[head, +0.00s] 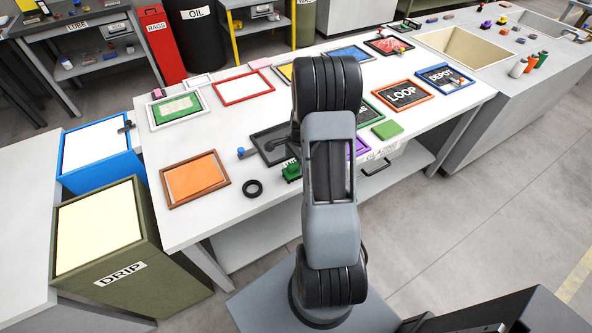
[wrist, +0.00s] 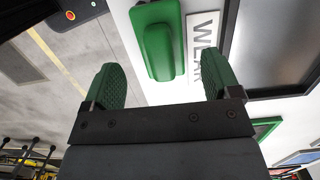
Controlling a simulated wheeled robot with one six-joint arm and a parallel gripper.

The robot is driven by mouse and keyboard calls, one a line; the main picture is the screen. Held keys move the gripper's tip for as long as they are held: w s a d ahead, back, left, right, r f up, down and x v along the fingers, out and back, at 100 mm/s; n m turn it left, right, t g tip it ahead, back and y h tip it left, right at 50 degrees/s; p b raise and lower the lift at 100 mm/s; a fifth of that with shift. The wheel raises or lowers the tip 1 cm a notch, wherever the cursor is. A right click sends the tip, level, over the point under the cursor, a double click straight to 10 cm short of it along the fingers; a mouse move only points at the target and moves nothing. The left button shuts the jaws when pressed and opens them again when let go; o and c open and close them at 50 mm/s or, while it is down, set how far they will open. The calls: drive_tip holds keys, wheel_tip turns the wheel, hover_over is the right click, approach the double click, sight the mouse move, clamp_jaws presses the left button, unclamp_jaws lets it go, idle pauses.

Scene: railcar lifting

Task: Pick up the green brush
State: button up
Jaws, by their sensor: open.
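The green brush, a green block with a raised rounded back, lies on the white bench top. In the wrist view it (wrist: 158,40) is at the top centre beside a white label reading "WEA…" (wrist: 203,45). In the head view it (head: 291,172) shows just left of my arm, partly hidden. My gripper (wrist: 160,68) is open and empty, its two green ribbed fingers apart. In the wrist view the brush's near end appears in the gap between the fingertips; I see no contact and cannot tell the height. In the head view my arm hides the gripper.
A dark-framed tray (head: 270,147) lies beside the brush. A black ring (head: 253,188), an orange-panelled frame (head: 194,180) and a blue-capped item (head: 245,153) are to the left. A green pad (head: 387,130) and the LOOP frame (head: 403,95) are right. The front-left bench top is mostly clear.

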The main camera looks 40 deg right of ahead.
sight(295, 170)
drive_tip(key=shift+w+a+f+p, duration=0.1)
drive_tip(key=shift+f+p, duration=0.1)
drive_tip(key=shift+f, duration=0.7)
drive_tip(key=shift+a+f+p, duration=0.15)
drive_tip(key=shift+f+p, duration=0.05)
drive_tip(key=shift+f, duration=0.65)
drive_tip(key=shift+w+a+f+p, duration=0.1)
drive_tip(key=shift+f+p, duration=0.1)
drive_tip(key=shift+f, duration=0.7)
drive_tip(key=shift+s, duration=0.1)
drive_tip(key=shift+c, duration=0.4)
drive_tip(key=c, duration=1)
